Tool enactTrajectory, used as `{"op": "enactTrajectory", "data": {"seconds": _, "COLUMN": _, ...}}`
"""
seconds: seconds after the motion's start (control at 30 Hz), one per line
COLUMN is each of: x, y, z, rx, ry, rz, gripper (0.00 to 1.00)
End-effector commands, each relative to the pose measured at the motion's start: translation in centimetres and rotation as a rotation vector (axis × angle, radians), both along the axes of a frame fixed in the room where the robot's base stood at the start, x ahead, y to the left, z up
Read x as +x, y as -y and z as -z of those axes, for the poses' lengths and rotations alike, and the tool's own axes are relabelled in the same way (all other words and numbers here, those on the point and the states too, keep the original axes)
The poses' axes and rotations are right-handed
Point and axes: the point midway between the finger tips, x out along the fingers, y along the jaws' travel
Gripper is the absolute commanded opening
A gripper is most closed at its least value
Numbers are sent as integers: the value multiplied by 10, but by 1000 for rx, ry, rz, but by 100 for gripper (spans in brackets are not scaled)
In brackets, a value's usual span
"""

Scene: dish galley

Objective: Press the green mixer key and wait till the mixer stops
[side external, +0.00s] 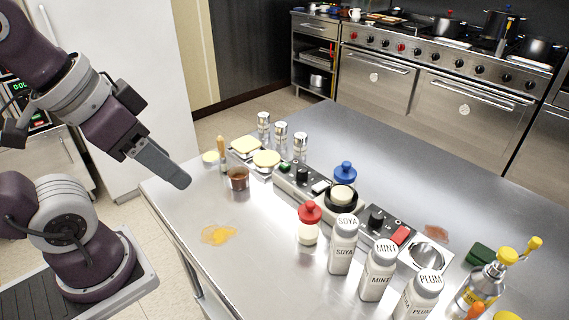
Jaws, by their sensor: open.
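A grey mixer unit (290,185) stands mid-table. It bears a small dark green key (285,164) at its far left end, a black knob (302,168), a pale key (320,187) and a round black seat (341,203) with a pale round thing in it. I cannot tell whether anything on it turns. A second unit (377,237) to its right has a black knob, a red key (400,235) and a metal bowl (430,254). My gripper (182,181) hangs above the table's left edge, left of the green key and apart from it. It is open and empty; its fingers overlap from this side.
Several shakers, a red-lidded jar (309,225), a blue-topped jar (345,172) and labelled bottles (343,245) crowd around. A yellow spill (218,235) marks the left front.

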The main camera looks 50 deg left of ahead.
Motion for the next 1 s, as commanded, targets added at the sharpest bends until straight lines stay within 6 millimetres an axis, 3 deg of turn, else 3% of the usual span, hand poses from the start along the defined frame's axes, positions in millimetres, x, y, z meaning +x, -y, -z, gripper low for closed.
{"op": "enactTrajectory", "data": {"seconds": 0.03, "x": 0, "y": 0, "z": 0, "rx": 0, "ry": 0, "rz": 0, "gripper": 43}}
{"op": "enactTrajectory", "data": {"seconds": 0.27, "x": 0, "y": 0, "z": 0, "rx": 0, "ry": 0, "rz": 0, "gripper": 0}}
{"op": "enactTrajectory", "data": {"seconds": 1.0, "x": 0, "y": 0, "z": 0, "rx": 0, "ry": 0, "rz": 0, "gripper": 0}}
